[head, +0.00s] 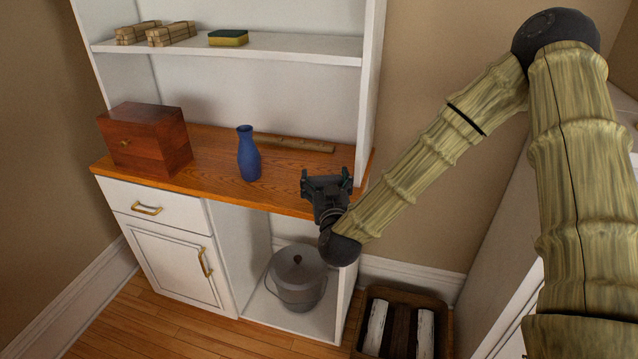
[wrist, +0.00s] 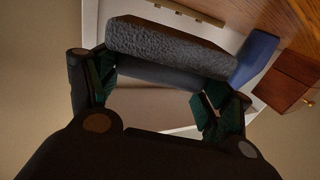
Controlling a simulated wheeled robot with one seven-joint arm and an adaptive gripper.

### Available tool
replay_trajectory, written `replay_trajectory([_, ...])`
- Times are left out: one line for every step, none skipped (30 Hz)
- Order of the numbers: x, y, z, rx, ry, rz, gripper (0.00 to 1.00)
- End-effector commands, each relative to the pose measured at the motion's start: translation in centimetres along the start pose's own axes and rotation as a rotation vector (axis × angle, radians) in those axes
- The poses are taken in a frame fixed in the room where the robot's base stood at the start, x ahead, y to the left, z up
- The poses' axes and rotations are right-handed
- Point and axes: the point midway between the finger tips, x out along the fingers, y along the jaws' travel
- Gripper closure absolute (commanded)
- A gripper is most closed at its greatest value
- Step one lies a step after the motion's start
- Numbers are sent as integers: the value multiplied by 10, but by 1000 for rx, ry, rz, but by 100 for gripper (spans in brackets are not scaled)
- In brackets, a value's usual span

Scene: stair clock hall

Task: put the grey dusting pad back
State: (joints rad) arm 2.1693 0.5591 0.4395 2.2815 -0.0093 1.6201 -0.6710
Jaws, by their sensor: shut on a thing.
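The grey dusting pad (wrist: 168,45) is a rough, dark grey block with a smoother band along its lower side in the wrist view. It sits across the far ends of my gripper's fingers (wrist: 155,95), and the gripper is shut on it. In the head view my gripper (head: 327,181) is above the front right part of the wooden counter (head: 215,180), to the right of the blue vase. I cannot make out the pad clearly there.
The blue vase (head: 248,154) and a red-brown box (head: 146,138) stand on the counter, with a long wooden piece (head: 292,144) behind. The upper shelf (head: 290,48) holds wooden bundles (head: 171,34) and a sponge (head: 228,38). A lidded pot (head: 298,278) stands below; a crate (head: 402,294) is beside the cabinet.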

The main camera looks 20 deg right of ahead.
Motion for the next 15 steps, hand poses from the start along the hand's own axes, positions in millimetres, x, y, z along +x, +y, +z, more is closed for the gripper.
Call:
replay_trajectory([10,-2,1,0,1,2,54])
replay_trajectory([15,-3,2,1,0,2,54])
replay_trajectory([21,-5,2,1,0,2,54])
replay_trajectory([25,-6,2,1,1,1,54])
replay_trajectory([29,-7,2,1,1,1,54])
replay_trajectory([33,-8,3,1,1,1,54])
replay_trajectory([35,-8,3,1,0,1,54])
replay_trajectory([37,-9,4,0,0,0,54])
replay_trajectory([38,-9,4,0,0,0,54])
replay_trajectory([39,-10,4,0,0,0,54])
replay_trajectory([40,-10,5,0,-1,0,54])
replay_trajectory([40,-10,6,0,-1,0,54])
replay_trajectory([40,-10,7,0,-1,0,54])
replay_trajectory([40,-10,9,0,-2,0,54])
replay_trajectory([40,-10,11,0,-2,0,54])
